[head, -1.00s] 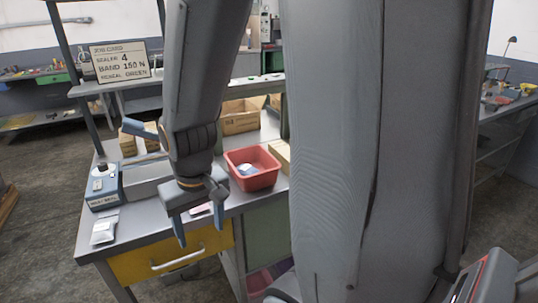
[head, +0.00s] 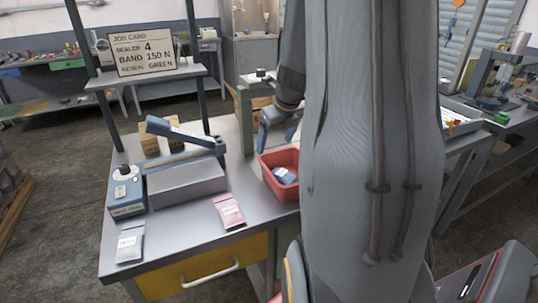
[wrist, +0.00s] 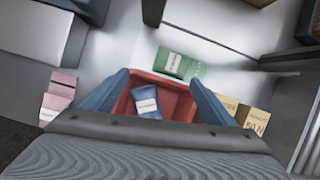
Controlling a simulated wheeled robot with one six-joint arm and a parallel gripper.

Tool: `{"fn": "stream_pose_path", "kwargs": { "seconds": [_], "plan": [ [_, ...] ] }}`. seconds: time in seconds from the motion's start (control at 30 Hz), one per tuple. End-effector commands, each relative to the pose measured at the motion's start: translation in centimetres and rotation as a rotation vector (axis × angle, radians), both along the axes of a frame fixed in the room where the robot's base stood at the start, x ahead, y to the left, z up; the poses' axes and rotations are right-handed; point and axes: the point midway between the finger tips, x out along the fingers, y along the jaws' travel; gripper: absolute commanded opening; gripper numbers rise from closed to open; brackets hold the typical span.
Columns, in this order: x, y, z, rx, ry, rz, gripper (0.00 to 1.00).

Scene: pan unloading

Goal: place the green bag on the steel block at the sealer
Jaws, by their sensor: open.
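The green bag (wrist: 176,66) with a pale label lies flat on the bench just beyond the red bin in the wrist view. In the head view it is hidden. My gripper (wrist: 160,78) is open and empty above the red bin, its fingers on either side and the green bag ahead between and past the tips. In the head view my gripper (head: 265,138) is partly hidden by my arm. The grey steel block (head: 187,184) sits beside the blue sealer (head: 126,192), whose blue lever is raised. No bag lies on the block.
The red bin (head: 267,182) holds a blue bag (wrist: 147,101). A pink bag (head: 229,211) and a white bag (head: 129,246) lie on the bench front. Cardboard boxes (wrist: 255,120) stand right of the bin. A job card (head: 143,53) reads sealer 4, band 150 N, reseal green.

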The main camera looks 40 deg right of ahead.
Motion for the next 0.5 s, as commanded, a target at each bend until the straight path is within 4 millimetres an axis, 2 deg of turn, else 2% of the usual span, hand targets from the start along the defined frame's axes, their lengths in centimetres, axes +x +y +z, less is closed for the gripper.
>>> {"fn": "stream_pose_path", "kwargs": {
  "seconds": [0.03, 0.13, 0.5],
  "plan": [
    [0.0, -1.0, 0.0, 0.017, -0.01, -0.065, 0.79],
    [-0.1, -2.3, 0.0, 0.05, -0.027, -0.169, 0.79],
    [0.8, -2.3, -2.4, 0.054, -0.026, -0.174, 0.79]
  ]
}}
